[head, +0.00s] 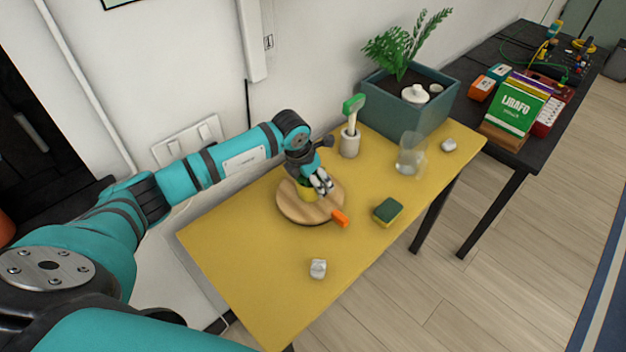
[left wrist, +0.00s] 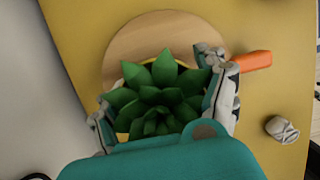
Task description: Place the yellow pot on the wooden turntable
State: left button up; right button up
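The yellow pot (head: 307,193) with a green succulent is over the wooden turntable (head: 289,208), near its middle. Whether its base touches the board is hidden. In the left wrist view, the leafy plant (left wrist: 155,95) covers most of the pot, and a strip of yellow rim (left wrist: 122,127) shows. The turntable (left wrist: 125,45) lies behind it. My left gripper (head: 320,181) has one finger on each side of the pot, close against it, and appears shut on it. The contact is partly hidden by leaves. My right gripper is in neither view.
An orange block-like piece (head: 340,218) lies at the turntable's front edge. A green-yellow sponge (head: 388,211), a glass (head: 410,157), a white cup with a green-handled brush (head: 350,141) and a crumpled grey lump (head: 318,268) stand around. The yellow table's near left (head: 240,260) is clear.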

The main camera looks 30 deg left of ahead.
pick_arm(q)
jog(key=o, duration=0.5)
jog(key=shift+r, duration=0.15)
jog(key=shift+a+r, duration=0.1)
jog(key=shift+r, duration=0.15)
jog(key=b+v, duration=0.2)
jog(key=v, duration=0.9)
jog(key=shift+s+r+b, duration=0.2)
jog(key=shift+b, duration=0.1)
jog(key=shift+f, duration=0.1)
